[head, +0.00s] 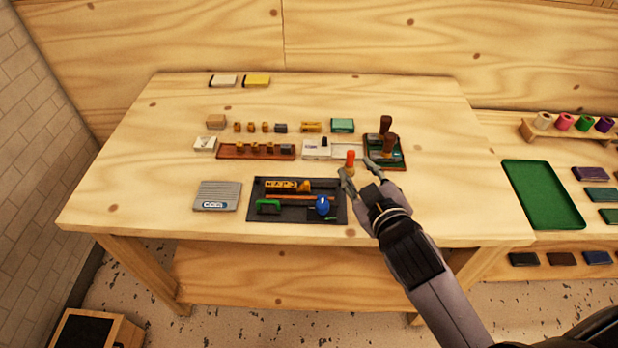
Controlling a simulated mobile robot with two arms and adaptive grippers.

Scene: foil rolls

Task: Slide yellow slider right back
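My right gripper (357,168) reaches in from the lower right over the workbench (150,190). Its two fingers are spread apart, with nothing seen between the tips. A small peg with an orange top (350,156) stands just beyond the left fingertip; I cannot tell whether they touch. I cannot tell for sure which part is the yellow slider. A yellow and black tool (287,186) lies on the black tray (258,217), left of the gripper. A small yellow block (311,127) lies farther back. My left gripper is not in view.
A green-handled tool (268,206) and a blue knob (323,204) are on the black tray. A white device (317,149) and a stand with dark wooden handles (390,142) are behind the gripper. A grey box (217,196) lies left. The bench's left front is clear.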

